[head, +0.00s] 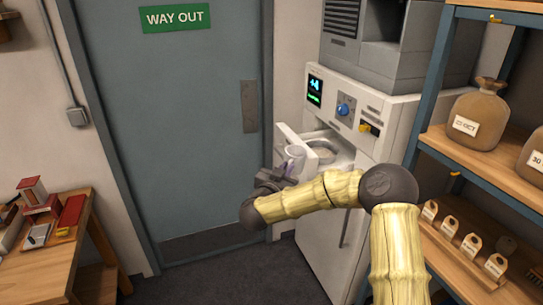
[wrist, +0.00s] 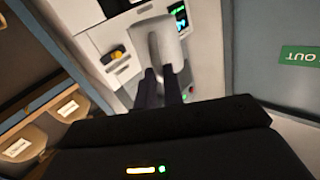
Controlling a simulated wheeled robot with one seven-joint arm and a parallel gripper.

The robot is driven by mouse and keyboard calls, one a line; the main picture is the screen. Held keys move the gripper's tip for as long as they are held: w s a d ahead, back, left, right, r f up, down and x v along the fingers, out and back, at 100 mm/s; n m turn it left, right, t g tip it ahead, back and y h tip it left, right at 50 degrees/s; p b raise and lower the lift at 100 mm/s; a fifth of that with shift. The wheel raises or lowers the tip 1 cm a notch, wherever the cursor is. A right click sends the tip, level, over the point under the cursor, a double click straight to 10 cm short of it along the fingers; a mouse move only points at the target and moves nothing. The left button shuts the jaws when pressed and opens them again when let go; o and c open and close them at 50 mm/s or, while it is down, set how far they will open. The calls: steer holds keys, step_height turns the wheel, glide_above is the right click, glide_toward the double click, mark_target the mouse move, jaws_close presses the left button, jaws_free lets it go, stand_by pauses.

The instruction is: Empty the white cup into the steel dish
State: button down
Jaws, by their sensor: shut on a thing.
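The white cup (head: 294,158) is in front of the open drawer of a white machine. My gripper (head: 282,172) is shut on it; the two dark fingers also show in the wrist view (wrist: 160,88), with the cup (wrist: 166,42) at their tips. I cannot see into the cup, and its exact tilt is unclear. The steel dish (head: 321,152) is a round shape in the open drawer, just right of the cup in the head view. The cup and gripper hide part of the drawer's near left side. What lies in the dish cannot be made out.
The machine (head: 345,105) has a lit screen, a blue knob and a yellow switch above the drawer. A shelf (head: 480,165) with sacks and small labelled bags stands close on the right. A grey door (head: 180,110) is behind, left. A wooden table (head: 60,250) stands far left.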

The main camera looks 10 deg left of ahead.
steer(key=s+d+f+n+y, duration=0.1)
steer(key=d+f+y, duration=0.1)
steer(key=d+f, duration=0.55)
steer(key=s+d+f+n+y, duration=0.1)
steer(key=d+f, duration=0.4)
steer(key=f, duration=0.6)
steer(key=s+d+f+y, duration=0.1)
steer(key=s+d+f, duration=0.2)
steer(key=s+f, duration=0.2)
steer(key=s+d+f+n+y, duration=0.1)
steer(key=s+d+f, duration=0.2)
steer(key=s+f, duration=0.2)
steer(key=s, duration=0.2)
steer(key=shift+s+d+f+n+t+y, duration=0.25)
steer(key=shift+s+f+n+t+y, duration=0.05)
steer(key=shift+f+t, duration=0.1)
